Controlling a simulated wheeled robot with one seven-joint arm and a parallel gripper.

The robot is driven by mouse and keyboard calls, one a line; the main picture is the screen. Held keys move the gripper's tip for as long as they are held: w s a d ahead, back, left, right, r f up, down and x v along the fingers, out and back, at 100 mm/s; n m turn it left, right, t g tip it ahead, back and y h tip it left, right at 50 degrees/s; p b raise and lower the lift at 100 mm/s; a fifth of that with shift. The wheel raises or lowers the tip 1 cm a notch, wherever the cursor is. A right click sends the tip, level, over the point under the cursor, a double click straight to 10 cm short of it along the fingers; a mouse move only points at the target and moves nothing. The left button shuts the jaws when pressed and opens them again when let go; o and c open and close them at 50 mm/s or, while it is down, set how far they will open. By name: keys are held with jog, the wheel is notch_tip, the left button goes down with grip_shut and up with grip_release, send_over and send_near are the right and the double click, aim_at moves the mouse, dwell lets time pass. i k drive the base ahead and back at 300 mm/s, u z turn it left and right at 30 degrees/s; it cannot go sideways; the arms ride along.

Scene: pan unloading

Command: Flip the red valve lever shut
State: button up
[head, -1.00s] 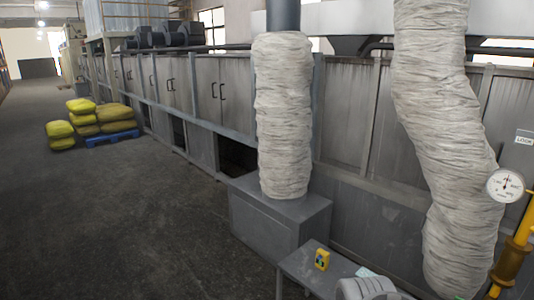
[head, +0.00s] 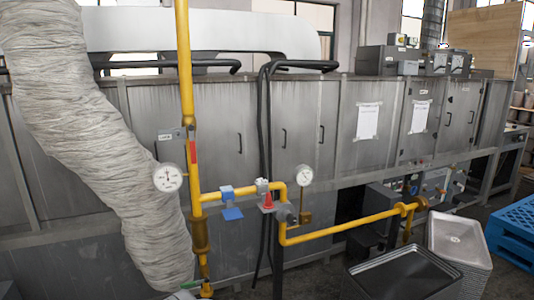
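A small red valve lever (head: 268,200) sits on the yellow horizontal pipe (head: 250,191), just below a pale fitting. It looks short and roughly upright; its exact angle to the pipe is too small to tell. A blue lever (head: 231,213) hangs on the same pipe to its left. My gripper is not in view.
A thick yellow vertical pipe (head: 185,70) with a white gauge (head: 168,178) stands left of the levers. A second gauge (head: 304,174) is right of the red lever. A wrapped duct (head: 85,130) fills the left. Stacked trays (head: 405,272) and a blue pallet (head: 515,232) are lower right.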

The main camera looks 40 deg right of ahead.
aim_at(191, 128)
jog(key=z, duration=1.35)
jog(key=i, duration=0.4)
jog(key=u, duration=2.2)
